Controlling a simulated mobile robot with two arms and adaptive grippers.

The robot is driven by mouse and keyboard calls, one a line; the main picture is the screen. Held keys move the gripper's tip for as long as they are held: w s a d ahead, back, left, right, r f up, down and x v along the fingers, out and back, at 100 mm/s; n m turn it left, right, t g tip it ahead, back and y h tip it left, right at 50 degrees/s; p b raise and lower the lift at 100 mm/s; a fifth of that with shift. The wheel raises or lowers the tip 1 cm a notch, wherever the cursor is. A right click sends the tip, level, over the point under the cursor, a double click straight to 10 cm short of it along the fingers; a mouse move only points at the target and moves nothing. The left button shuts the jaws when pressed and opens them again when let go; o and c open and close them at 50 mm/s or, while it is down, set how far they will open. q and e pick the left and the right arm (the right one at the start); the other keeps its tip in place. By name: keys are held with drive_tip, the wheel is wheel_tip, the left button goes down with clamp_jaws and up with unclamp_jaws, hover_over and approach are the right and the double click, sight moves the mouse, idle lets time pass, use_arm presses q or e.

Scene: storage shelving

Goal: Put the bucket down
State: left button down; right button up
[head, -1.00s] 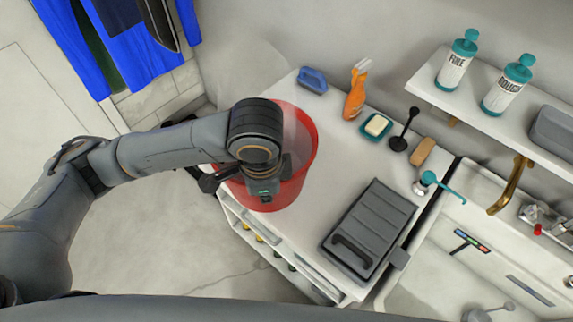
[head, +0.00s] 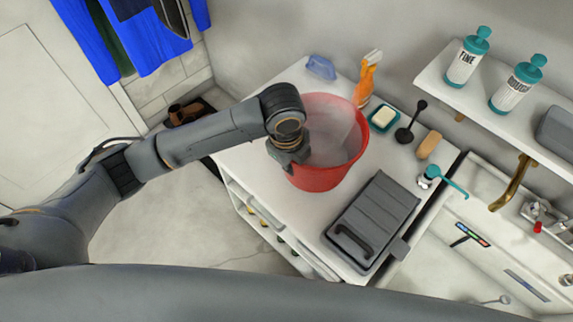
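The red bucket (head: 325,179) is over the white cabinet top (head: 290,215), behind the dark grey case. It looks upright, with its open mouth facing up and a pale interior. My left gripper (head: 290,160) comes in from the left and is at the bucket's near-left rim, shut on its wall. The fingertips are mostly hidden by the wrist. I cannot tell whether the bucket's base touches the cabinet top. My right gripper is not in view.
A blue sponge-like item (head: 320,67), orange spray bottle (head: 366,80), soap dish (head: 383,118), black plunger-like tool (head: 409,123) and tan block (head: 429,145) line the back. The grey case (head: 373,222) lies in front. A sink (head: 490,225) is at the right.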

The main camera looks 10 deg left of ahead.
use_arm(q)
drive_tip(key=w+f, duration=0.1)
drive_tip(key=f, duration=0.1)
drive_tip(key=w+a+f, duration=0.1)
drive_tip(key=w+f, duration=0.1)
drive_tip(key=shift+a, duration=0.2)
wheel_tip(320, 180, down, 3)
drive_tip(key=shift+w+a+f+p, duration=0.1)
drive_tip(key=shift+p, duration=0.65)
drive_tip(key=shift+f, duration=0.25)
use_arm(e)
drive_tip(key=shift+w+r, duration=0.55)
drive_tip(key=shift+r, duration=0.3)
use_arm(q)
drive_tip(key=shift+f, duration=0.15)
drive_tip(key=c, duration=1.5)
unclamp_jaws()
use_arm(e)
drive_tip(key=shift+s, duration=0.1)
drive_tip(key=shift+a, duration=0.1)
